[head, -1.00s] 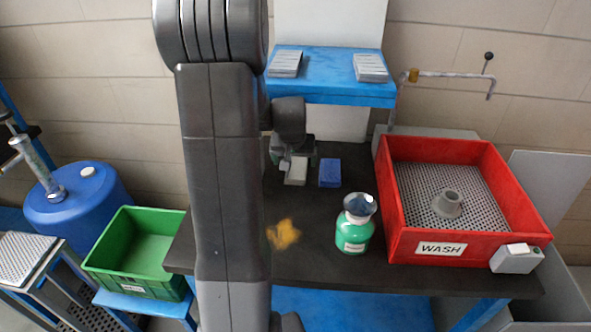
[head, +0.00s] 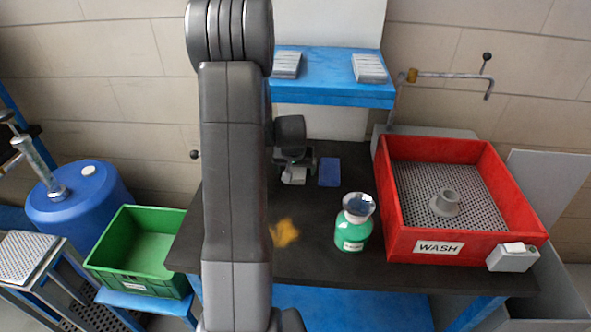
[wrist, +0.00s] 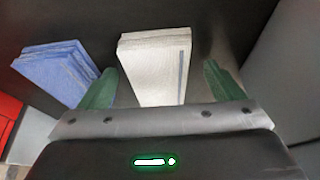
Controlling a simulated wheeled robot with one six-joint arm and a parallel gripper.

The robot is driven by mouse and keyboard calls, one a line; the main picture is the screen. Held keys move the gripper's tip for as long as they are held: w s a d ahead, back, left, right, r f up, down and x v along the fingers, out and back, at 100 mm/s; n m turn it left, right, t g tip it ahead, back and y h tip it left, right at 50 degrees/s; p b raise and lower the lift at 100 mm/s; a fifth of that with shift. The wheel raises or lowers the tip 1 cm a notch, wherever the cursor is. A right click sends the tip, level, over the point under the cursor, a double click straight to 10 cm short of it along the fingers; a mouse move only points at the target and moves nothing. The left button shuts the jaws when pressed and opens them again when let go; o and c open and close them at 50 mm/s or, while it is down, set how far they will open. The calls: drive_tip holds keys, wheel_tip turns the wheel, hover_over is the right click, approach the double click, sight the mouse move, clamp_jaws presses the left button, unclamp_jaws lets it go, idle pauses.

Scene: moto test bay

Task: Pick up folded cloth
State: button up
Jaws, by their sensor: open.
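A white folded cloth (wrist: 155,68) with a blue stripe lies on the dark bench top; in the head view it (head: 293,175) is partly hidden by my gripper. A blue folded cloth (head: 329,172) lies to its right in the head view, and to its left in the wrist view (wrist: 58,70). My gripper (wrist: 165,85) is open. Its green fingers stand on either side of the white cloth in the wrist view, apart from it. The left finger is between the two cloths. I cannot tell the height of the fingertips above the bench.
A green bottle (head: 353,228) with a funnel-like top stands at mid-bench, beside a yellow-brown stain (head: 284,232). A red WASH bin (head: 437,246) is on the right. A blue shelf (head: 330,88) overhangs the back. A green crate (head: 125,278) and blue drum (head: 80,212) stand left.

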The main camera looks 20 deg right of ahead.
sight(295, 169)
drive_tip(key=c, duration=1.1)
drive_tip(key=shift+o, duration=0.2)
drive_tip(key=shift+r, duration=0.5)
drive_tip(key=b+v, duration=0.1)
drive_tip(key=v, duration=0.1)
drive_tip(key=shift+s+a+r, duration=0.1)
drive_tip(key=shift+s+r, duration=0.05)
drive_tip(key=shift+r, duration=0.1)
drive_tip(key=s+a+b, duration=0.1)
drive_tip(key=s+a, duration=0.1)
drive_tip(key=s, duration=0.3)
drive_tip(key=s+a+b, duration=0.1)
drive_tip(key=s+a, duration=0.1)
drive_tip(key=s, duration=0.3)
drive_tip(key=s+a+b, duration=0.1)
drive_tip(key=s+a, duration=0.2)
drive_tip(key=s, duration=0.2)
drive_tip(key=shift+s+a+r+b, duration=0.1)
drive_tip(key=shift+s+a+b, duration=0.05)
drive_tip(key=shift+b, duration=0.2)
